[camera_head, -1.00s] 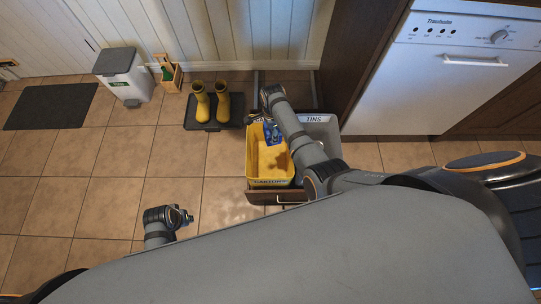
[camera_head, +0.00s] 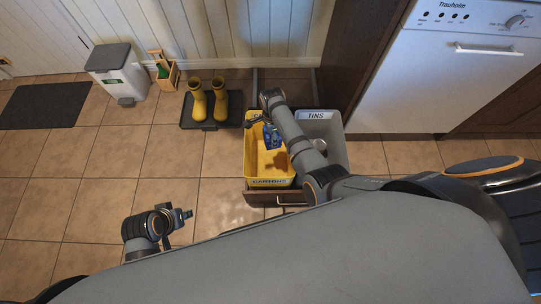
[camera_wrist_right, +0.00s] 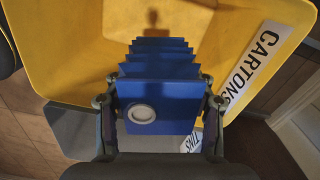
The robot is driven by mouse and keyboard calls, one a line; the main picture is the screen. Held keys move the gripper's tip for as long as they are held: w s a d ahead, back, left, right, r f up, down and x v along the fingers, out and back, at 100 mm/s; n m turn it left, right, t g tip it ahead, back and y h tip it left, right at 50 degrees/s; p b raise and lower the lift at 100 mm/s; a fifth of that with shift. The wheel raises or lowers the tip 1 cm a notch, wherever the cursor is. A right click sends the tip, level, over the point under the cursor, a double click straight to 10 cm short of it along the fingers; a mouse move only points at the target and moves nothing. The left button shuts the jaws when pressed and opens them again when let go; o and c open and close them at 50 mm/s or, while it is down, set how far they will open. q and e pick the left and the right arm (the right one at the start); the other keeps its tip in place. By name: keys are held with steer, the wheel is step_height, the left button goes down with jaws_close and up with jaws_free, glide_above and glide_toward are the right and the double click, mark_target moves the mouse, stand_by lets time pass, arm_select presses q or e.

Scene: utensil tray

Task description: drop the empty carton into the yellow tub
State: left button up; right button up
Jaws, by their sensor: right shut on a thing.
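The blue carton (camera_head: 271,137) has a round white cap and pleated-looking sides, clear in the right wrist view (camera_wrist_right: 160,92). My right gripper (camera_head: 262,121) is shut on it, with one finger on each side (camera_wrist_right: 160,104). The carton is over the yellow tub (camera_head: 268,182), which bears a CARTONS label. In the right wrist view the yellow tub (camera_wrist_right: 75,50) opens out behind the carton, and a shadow falls on its inside. My left gripper (camera_head: 184,214) is over the floor at the lower left, away from the tub. Its fingers are too small to judge.
A grey tub (camera_head: 334,130) labelled TINS stands right beside the yellow one in the pulled-out drawer, with a tin inside. Yellow boots (camera_head: 220,98) on a dark tray, a wooden caddy (camera_head: 167,76) and a white bin (camera_head: 120,75) stand along the wall.

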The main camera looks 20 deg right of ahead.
steer(key=o, duration=1.1)
step_height(320, 180, up, 8)
steer(key=shift+f, duration=0.25)
